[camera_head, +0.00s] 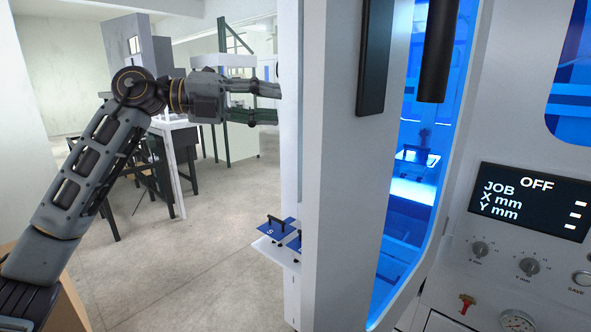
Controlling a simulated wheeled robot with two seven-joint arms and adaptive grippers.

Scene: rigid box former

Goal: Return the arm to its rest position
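My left arm (95,165) comes in from the lower left and is raised, with its elbow bent at the top. My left gripper (276,104) points to the right at upper centre. Its two dark fingers are apart, with nothing between them. The fingertips appear close to the pale edge of the white machine (330,150) in the picture; I cannot tell whether they touch it. My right arm and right gripper are out of view.
The machine has a blue-lit opening (415,170) and a control panel (529,203) reading OFF at right. A small shelf (272,252) with blue handled plates (276,232) sticks out below the gripper. Open floor (190,260) lies left of it; tables stand behind.

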